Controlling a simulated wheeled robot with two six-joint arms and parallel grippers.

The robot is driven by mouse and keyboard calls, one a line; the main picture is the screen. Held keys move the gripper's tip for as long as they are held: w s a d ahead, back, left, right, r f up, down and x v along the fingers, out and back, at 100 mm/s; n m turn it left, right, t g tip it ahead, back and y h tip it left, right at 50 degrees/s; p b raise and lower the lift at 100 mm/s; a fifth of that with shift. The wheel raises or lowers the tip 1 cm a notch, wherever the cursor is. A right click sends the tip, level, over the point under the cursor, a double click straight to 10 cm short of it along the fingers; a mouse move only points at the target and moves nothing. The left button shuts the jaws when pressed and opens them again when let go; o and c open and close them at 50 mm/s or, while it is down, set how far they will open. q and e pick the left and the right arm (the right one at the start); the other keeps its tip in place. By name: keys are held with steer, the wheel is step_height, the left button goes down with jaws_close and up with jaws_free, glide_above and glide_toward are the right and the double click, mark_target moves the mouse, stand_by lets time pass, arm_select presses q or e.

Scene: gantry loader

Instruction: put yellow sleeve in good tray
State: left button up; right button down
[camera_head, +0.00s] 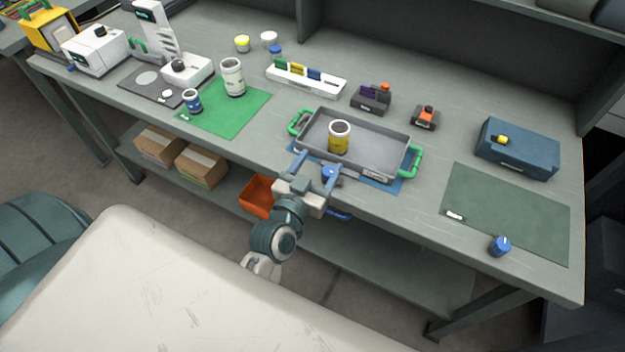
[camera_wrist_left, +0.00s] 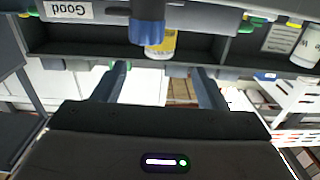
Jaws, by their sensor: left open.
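The yellow sleeve (camera_head: 338,139), a short cylinder with a pale rim and a yellow body, stands upright inside the grey tray (camera_head: 371,166) with green handles. In the left wrist view the yellow sleeve (camera_wrist_left: 162,46) is partly hidden behind a blue cylindrical thing (camera_wrist_left: 147,28). That view also shows a "Good" label on the tray front (camera_wrist_left: 68,11). My left gripper (camera_head: 316,168) is open at the tray's front edge, apart from the sleeve, with the blue thing (camera_head: 329,172) close to its fingertips. My right gripper is out of view.
A green mat (camera_head: 225,118) with a white jar (camera_head: 232,77) and a small blue jar (camera_head: 192,100) lies left of the tray. A dark green mat (camera_head: 505,210), a blue knob (camera_head: 499,246) and a blue box (camera_head: 517,149) are right. The bench's front edge is close to my gripper.

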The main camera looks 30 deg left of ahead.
arm_select(q)
steer(key=shift+s+b, duration=0.45)
steer(key=shift+s, duration=0.95)
